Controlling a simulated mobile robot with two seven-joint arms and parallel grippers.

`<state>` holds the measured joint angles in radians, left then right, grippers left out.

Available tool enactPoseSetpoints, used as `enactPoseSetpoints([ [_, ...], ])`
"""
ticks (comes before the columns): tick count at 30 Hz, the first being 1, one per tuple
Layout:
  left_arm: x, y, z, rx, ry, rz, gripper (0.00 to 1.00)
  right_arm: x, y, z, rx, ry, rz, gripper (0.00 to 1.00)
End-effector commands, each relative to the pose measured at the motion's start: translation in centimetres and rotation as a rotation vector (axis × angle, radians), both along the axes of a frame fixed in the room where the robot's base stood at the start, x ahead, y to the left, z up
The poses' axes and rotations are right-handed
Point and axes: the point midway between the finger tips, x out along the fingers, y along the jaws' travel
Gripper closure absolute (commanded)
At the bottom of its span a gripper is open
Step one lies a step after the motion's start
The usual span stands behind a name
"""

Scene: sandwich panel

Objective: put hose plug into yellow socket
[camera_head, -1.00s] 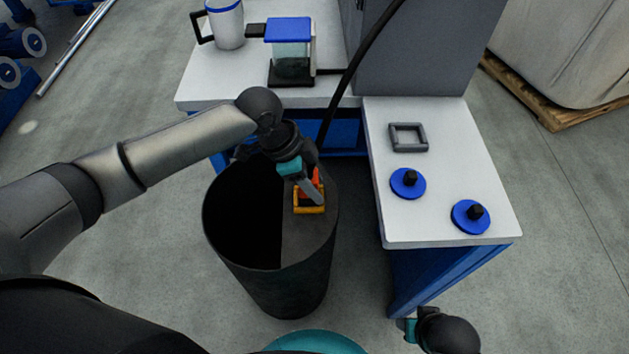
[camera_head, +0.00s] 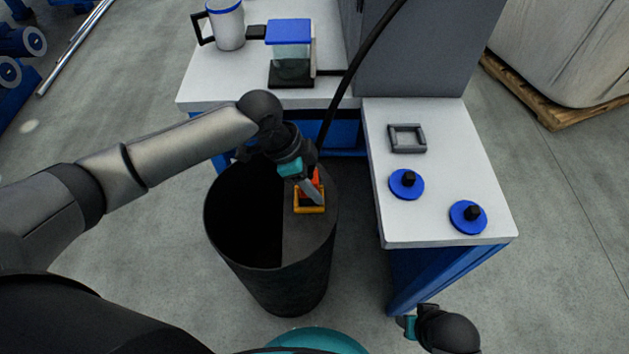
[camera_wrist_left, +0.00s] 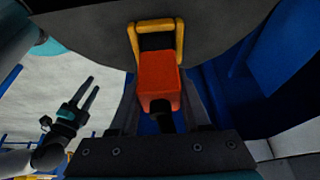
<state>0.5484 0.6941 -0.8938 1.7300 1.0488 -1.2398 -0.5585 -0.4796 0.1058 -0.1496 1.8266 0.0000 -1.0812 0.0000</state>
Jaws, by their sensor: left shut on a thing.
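The hose plug is an orange-red block (camera_wrist_left: 158,80) with a dark hose end. My left gripper (camera_head: 309,187) is shut on it; the fingers flank it in the left wrist view (camera_wrist_left: 157,108). The yellow socket (camera_head: 310,209) is a square frame on the half lid of a dark barrel. In the left wrist view the plug's far end meets or overlaps the near side of the socket (camera_wrist_left: 180,42); I cannot tell whether it is inside. My right gripper (camera_wrist_left: 85,95) has its two fingers apart and empty, well away from the socket.
The dark barrel (camera_head: 305,255) is open on its left half. A white bench (camera_head: 450,150) at right holds a grey square frame (camera_head: 421,139) and two blue discs with black knobs (camera_head: 402,192) (camera_head: 459,225). A black hose (camera_head: 352,68) runs down beside a grey cabinet (camera_head: 410,60).

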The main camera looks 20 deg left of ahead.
Motion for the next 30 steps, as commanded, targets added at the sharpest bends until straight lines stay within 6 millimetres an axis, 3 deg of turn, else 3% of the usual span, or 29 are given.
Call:
enactPoseSetpoints([
  [17,0.01,-0.02,-0.78,0.000,0.000,0.000,1.00,0.00,0.01,-0.11,0.000,0.000,0.000,0.50],
  [18,0.02,-0.03,-0.79,-0.001,-0.001,-0.001,0.51,-0.01,0.01,-0.10,0.000,0.000,0.000,0.50],
  [27,0.01,-0.02,-0.76,-0.001,0.000,0.000,0.18,-0.01,0.01,-0.10,0.000,0.000,0.000,0.50],
  [30,0.00,-0.01,-0.76,0.000,0.000,0.000,0.18,-0.01,0.01,-0.10,0.000,0.000,0.000,0.50],
])
